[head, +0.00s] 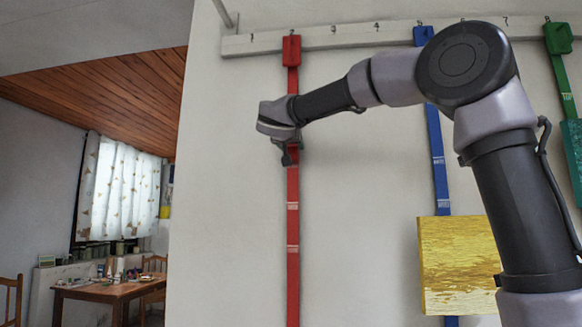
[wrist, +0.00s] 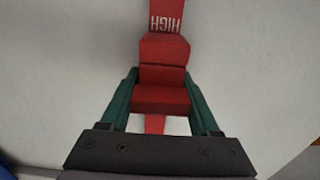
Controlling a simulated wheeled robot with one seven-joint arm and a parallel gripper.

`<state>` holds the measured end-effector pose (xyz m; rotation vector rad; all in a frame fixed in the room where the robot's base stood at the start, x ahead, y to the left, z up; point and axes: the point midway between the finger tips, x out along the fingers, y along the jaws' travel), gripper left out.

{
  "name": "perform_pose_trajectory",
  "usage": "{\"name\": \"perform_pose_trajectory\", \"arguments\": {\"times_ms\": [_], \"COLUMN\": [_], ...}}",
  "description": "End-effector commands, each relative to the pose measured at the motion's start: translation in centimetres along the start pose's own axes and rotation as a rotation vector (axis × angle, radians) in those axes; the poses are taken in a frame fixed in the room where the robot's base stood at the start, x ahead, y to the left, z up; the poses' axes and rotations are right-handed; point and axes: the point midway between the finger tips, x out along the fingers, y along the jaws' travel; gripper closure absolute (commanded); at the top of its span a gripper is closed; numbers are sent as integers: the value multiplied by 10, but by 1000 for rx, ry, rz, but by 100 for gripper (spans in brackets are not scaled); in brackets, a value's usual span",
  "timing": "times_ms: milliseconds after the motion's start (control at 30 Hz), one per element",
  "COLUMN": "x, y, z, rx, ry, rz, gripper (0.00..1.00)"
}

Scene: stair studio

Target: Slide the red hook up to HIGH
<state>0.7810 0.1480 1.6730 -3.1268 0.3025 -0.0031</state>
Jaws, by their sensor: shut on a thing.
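The red strap (head: 293,270) hangs straight down the wall from a red clip (head: 291,50) at the rail. My gripper (head: 289,146) is at the strap, above two pale labels on it; it hides the hook in the head view. In the wrist view the red hook (wrist: 163,52) sits between the two green fingers of my gripper (wrist: 160,85), which are shut on its sides. The strap continues beyond the hook to the top of that view, where a white HIGH label (wrist: 166,24) appears upside down, just past the hook's edge.
A numbered white rail (head: 350,37) runs along the wall top. A blue strap (head: 438,160) with a yellow picture (head: 455,262) hangs to the right, partly behind my arm. A green strap (head: 562,85) is at far right. A wooden table (head: 110,292) stands far left.

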Motion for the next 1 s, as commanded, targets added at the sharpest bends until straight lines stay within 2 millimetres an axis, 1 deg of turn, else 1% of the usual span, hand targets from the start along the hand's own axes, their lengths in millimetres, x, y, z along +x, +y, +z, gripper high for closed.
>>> {"name": "perform_pose_trajectory", "arguments": {"times_ms": [33, 100, 367, 400, 467, 733, 833, 933, 1000], "x": [0, 0, 0, 0, 0, 0, -3, -14, -26], "y": [1, 1, 1, 1, 1, 0, 0, 0, 0], "z": [-5, -8, -8, -8, -7, -7, -7, -6, -7], "rx": [2, 2, 0, 0, 0, 0, 0, 0, 0], "ry": [1, 0, -1, -1, -1, -2, -2, -3, -1], "rz": [1, 1, 1, 0, 0, 0, -1, -1, -3], "gripper": [100, 100, 100, 30, 7, 7, 7, 7, 7]}}
